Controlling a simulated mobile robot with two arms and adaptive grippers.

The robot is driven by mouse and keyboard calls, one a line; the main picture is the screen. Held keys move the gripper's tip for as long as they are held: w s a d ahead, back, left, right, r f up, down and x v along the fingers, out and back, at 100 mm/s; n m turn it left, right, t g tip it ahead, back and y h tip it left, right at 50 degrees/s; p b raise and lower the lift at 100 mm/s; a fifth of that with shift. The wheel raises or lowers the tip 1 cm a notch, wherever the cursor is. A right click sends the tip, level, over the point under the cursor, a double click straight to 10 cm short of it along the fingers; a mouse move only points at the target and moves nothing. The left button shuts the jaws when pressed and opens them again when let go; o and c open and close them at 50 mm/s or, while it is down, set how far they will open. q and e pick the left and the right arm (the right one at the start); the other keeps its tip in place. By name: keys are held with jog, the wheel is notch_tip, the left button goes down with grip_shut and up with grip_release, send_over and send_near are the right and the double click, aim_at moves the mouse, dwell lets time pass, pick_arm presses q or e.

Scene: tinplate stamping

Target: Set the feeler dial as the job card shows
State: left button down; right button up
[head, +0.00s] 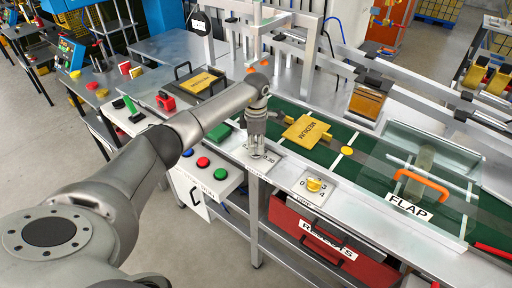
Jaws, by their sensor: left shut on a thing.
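My left gripper (258,154) reaches down from its arm onto a small pale dial plate (274,164) on the front rail of the bench. It is shut on the knob there, which the fingers hide almost wholly. A marking like 0.30 shows at the plate's right; the knob's pointing direction cannot be seen. A second dial plate (315,190) to the right carries a yellow knob (315,184) with small figures around it, and the gripper is apart from it. No job card can be read for certain. My right gripper is not in view.
Red, green and blue buttons (203,162) sit on a panel left of the gripper. Behind it a green belt (330,155) carries a yellow labelled piece (307,130) and a yellow disc (347,151). An orange handle (422,184) marks the FLAP cover. A red bin (325,240) hangs below.

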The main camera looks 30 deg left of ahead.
aim_at(256, 148)
pick_arm(q)
jog(key=n, duration=0.4)
jog(key=shift+n+b, duration=0.3)
jog(key=shift+n, duration=2.5)
jog(key=shift+r, duration=0.1)
jog(key=c, duration=1.5)
grip_release()
notch_tip(256, 148, up, 12)
